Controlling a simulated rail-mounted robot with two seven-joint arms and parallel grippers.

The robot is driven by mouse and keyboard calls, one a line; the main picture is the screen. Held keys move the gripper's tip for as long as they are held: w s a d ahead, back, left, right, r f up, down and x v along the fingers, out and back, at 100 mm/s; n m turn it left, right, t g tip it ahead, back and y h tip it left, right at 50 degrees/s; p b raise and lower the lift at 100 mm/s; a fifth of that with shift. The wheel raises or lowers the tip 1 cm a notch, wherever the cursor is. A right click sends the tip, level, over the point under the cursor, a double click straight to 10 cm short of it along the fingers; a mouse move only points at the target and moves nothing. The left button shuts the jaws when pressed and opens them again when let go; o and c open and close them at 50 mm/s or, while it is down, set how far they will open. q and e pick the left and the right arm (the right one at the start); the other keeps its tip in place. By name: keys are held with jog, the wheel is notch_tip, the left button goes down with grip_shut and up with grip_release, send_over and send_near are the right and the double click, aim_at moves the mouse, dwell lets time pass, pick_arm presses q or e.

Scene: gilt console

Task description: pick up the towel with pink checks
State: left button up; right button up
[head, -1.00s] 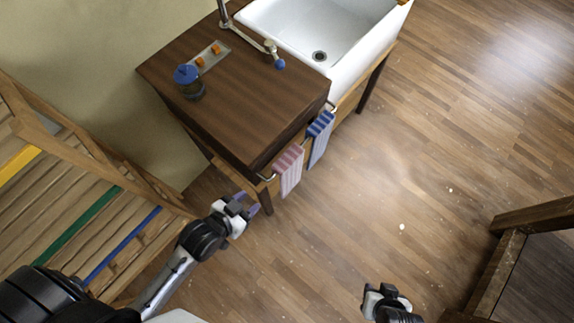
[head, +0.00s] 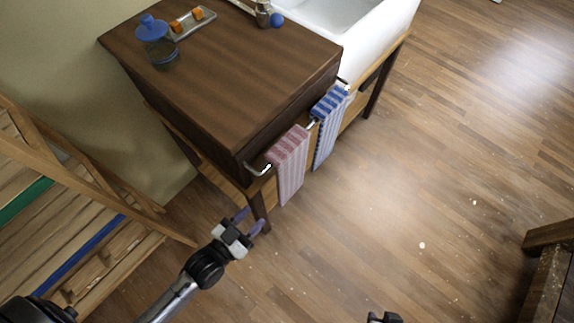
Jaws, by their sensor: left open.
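The towel with pink checks (head: 291,170) hangs over a metal rail (head: 258,169) on the front of the wooden console. A blue-striped towel (head: 327,128) hangs on the same rail, to its right and farther back. My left gripper (head: 248,220) is open and empty, to the left of and below the pink towel in the picture, apart from it. Its fingertips show in front of the console's leg. My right gripper (head: 384,318) is only partly in view at the bottom edge; its fingers are too cut off to judge.
The console (head: 215,80) carries a blue-lidded jar (head: 156,42), a small tray with orange pieces (head: 192,22) and a white sink (head: 365,40). A wooden slatted rack (head: 85,180) stands at the left. Wooden furniture (head: 548,270) stands at lower right. The floor between is clear.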

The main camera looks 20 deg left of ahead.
aim_at(278, 192)
pick_arm(q)
jog(key=b+x, duration=0.4)
jog(key=x, duration=0.8)
jog(key=shift+d+f, duration=0.1)
jog(key=shift+d, duration=0.1)
jog(key=shift+w+d, duration=0.1)
jog(key=shift+w, duration=0.25)
jog(key=shift+s, duration=0.1)
grip_shut()
